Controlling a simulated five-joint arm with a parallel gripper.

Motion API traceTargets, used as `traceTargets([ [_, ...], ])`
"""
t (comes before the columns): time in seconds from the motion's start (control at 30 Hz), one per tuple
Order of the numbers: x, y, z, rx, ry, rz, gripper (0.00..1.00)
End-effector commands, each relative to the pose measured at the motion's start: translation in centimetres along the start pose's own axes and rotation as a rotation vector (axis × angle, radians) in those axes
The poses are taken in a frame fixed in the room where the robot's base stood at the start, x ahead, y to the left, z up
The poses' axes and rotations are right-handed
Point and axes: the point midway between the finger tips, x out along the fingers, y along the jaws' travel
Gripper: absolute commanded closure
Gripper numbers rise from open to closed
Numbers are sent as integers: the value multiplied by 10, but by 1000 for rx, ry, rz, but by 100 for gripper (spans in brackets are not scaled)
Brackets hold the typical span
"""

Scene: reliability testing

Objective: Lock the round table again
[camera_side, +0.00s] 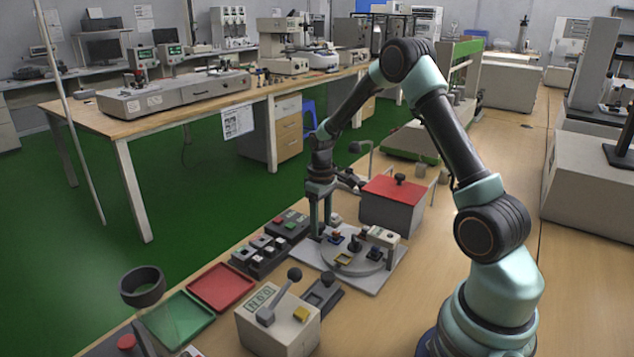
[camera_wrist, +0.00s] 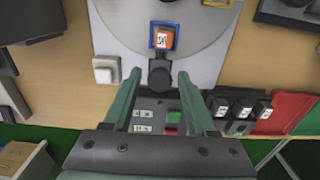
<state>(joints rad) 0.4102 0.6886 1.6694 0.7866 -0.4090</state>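The round table (camera_side: 362,266) is a grey disc on a pale square plate (camera_side: 388,272); part of the disc shows at the top of the wrist view (camera_wrist: 125,15). It carries an orange block (camera_wrist: 163,39) in a blue frame. A black knob on a stem (camera_wrist: 160,76) stands at the disc's edge, below the orange block in the wrist view. My gripper (camera_side: 320,233) points down at the left edge of the table. In the wrist view my gripper (camera_wrist: 159,76) is open, with the knob between its fingertips and gaps on both sides. Whether the knob is engaged, I cannot tell.
A white button (camera_wrist: 105,70) lies left of the fingers. A panel with red and green buttons (camera_side: 291,223) and a switch block (camera_side: 262,255) stand close by. A red-lidded box (camera_side: 392,192) is behind the table. A lever box (camera_side: 278,320) and red tray (camera_side: 220,287) are in front.

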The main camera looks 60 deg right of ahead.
Motion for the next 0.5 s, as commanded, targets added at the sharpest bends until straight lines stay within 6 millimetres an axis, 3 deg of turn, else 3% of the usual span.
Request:
traceTargets([
  [0.5, -40, 0, -2, -1, 5, 2, 43],
])
